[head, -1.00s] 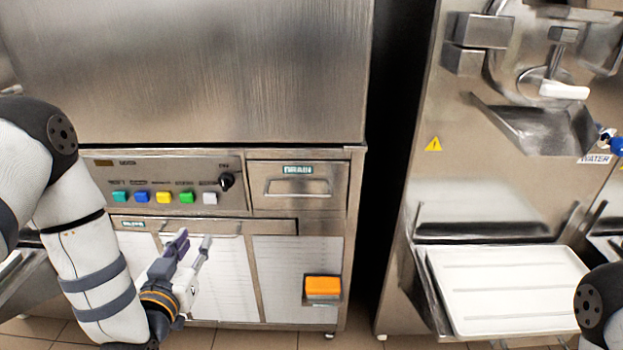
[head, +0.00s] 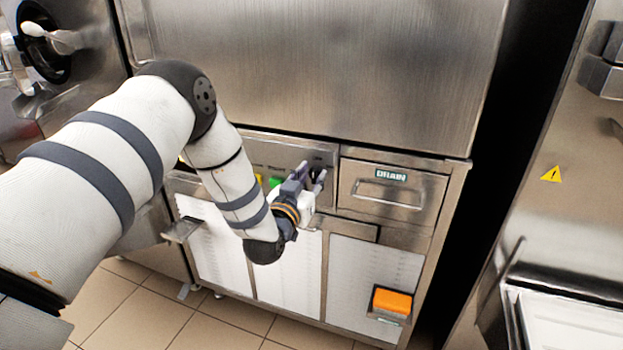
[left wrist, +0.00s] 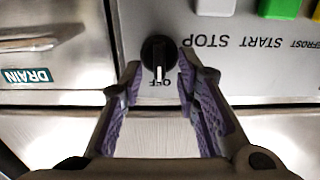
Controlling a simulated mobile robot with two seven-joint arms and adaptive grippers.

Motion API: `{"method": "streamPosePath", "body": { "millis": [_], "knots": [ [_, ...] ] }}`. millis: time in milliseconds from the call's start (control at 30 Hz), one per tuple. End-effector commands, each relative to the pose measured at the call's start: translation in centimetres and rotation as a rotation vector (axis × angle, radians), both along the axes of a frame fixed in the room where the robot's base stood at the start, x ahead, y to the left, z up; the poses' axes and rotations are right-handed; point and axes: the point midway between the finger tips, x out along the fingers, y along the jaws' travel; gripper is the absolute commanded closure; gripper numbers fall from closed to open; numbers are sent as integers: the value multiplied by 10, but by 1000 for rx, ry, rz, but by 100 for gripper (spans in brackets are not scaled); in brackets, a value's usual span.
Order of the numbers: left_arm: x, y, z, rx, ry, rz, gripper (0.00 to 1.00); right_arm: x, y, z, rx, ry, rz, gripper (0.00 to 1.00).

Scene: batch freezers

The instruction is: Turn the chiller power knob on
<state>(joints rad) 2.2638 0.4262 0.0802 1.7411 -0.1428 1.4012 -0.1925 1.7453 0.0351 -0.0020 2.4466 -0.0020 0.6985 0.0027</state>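The chiller power knob (left wrist: 158,54) is a round black dial with a white pointer line, in the left wrist view. The panel appears upside down there, and the pointer lines up with the OFF label (left wrist: 160,83). My left gripper (head: 311,179) is open, with its purple-padded fingers pointing at the control panel (head: 268,152). In the left wrist view its fingertips lie on either side of the knob's lower part. I cannot tell whether they touch it. In the head view the fingers mostly hide the knob. My right gripper is not in view.
A drain drawer (head: 393,190) with a handle is right of the panel. A green button (left wrist: 278,8) and a white button (left wrist: 215,6) sit beside the knob. An orange block (head: 392,301) is on the lower right door. Tiled floor (head: 215,325) lies in front.

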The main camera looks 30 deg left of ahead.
Motion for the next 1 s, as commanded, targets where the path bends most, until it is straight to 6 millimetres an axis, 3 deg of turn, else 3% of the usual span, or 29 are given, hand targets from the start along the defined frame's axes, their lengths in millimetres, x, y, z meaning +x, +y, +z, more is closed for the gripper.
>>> {"method": "streamPosePath", "body": {
  "millis": [67,200,233,667,1000],
  "knots": [
    [0,0,0,0,0,0,71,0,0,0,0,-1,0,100],
    [0,0,0,0,0,0,98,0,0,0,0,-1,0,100],
    [0,0,0,0,0,-1,100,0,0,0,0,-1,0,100],
    [-1,-1,1,45,11,-2,100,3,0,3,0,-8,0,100],
    [0,-5,2,290,69,-4,100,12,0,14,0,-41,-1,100]
  ]
}}
